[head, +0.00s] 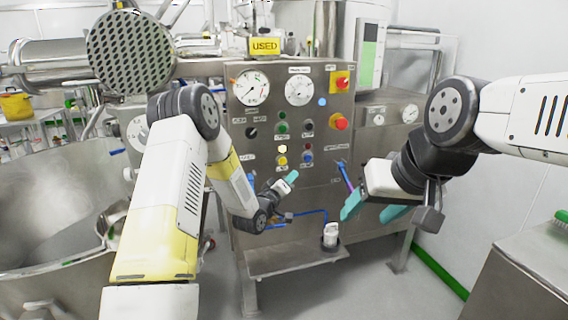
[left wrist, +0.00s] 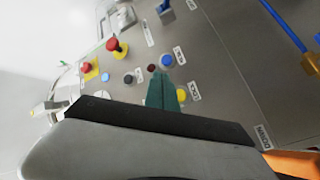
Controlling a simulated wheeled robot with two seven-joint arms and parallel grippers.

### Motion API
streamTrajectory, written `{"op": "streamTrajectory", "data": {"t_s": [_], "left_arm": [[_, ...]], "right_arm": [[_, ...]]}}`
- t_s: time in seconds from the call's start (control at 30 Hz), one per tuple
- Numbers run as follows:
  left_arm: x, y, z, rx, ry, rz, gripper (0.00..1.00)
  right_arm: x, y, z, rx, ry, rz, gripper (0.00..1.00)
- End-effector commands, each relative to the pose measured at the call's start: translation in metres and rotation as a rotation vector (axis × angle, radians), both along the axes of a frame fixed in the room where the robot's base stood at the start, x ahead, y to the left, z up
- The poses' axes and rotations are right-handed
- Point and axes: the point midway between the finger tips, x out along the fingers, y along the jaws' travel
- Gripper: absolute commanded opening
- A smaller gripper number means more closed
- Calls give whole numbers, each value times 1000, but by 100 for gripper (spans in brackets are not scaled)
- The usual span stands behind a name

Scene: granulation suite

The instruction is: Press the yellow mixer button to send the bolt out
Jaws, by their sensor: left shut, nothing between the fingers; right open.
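The steel control panel holds a yellow button (head: 282,160) in its lower left button column, with a pale yellow lamp-like button (head: 283,149) just above it. A yellow button (left wrist: 181,95) also shows in the left wrist view, right beside my fingers and partly hidden by them. My left gripper (head: 292,176) is shut and empty, its teal tips in front of the panel just below and right of the yellow button. Contact cannot be told. My left gripper's fingers (left wrist: 161,88) point at the panel in the wrist view. My right gripper (head: 371,209) is open and empty, lower right. No bolt is visible.
Red (head: 308,148) and blue (head: 308,158) buttons sit close right of the yellow one. A large steel bowl (head: 60,200) stands left. A steel cabinet (head: 525,270) stands at lower right.

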Motion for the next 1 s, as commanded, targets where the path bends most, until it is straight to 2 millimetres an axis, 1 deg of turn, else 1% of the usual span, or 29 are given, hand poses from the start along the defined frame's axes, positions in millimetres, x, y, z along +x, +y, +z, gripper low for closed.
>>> {"op": "streamTrajectory", "data": {"t_s": [0.17, 0.6, 0.8, 1.0], "left_arm": [[11, 4, 0, 3, -1, 2, 0], [67, 22, 0, 1, 0, 0, 0], [80, 27, 0, 1, 0, 1, 0], [83, 27, 0, 1, 0, 1, 0]], "right_arm": [[0, 0, 0, 0, 0, 0, 61], [0, 0, 0, 0, 0, 0, 61], [0, 0, 0, 0, 0, 0, 61], [0, 0, 0, 0, 0, 0, 61]]}}
